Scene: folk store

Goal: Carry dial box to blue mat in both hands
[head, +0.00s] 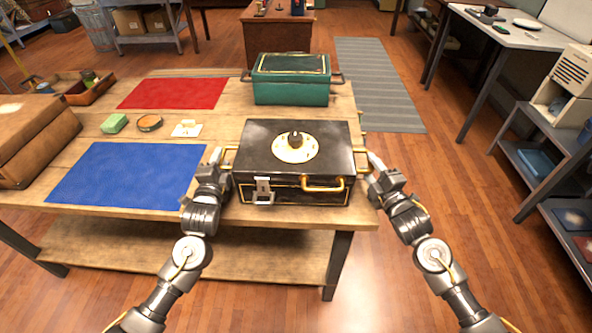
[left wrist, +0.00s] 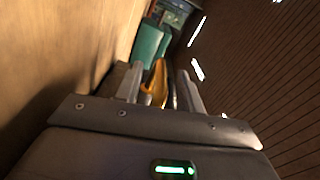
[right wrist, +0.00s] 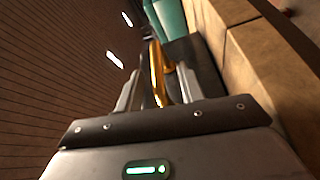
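The dial box (head: 330,142) is black with gold trim, a cream dial on its lid and a brass handle at each end. It stands upright on the wooden table, right of the blue mat (head: 125,172), which is flat and empty. My left gripper (head: 217,162) is at the box's left end. In the left wrist view its fingers stand apart with the brass handle (left wrist: 156,84) between them. My right gripper (head: 371,168) is at the right end. In the right wrist view its open fingers stand either side of the other handle (right wrist: 157,75).
A green box (head: 290,82) stands just behind the dial box. A red mat (head: 172,93) lies behind the blue one. A green block (head: 114,123), a round tin (head: 149,122) and a small card (head: 186,129) lie between the mats. A brown case (head: 35,140) is at the left.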

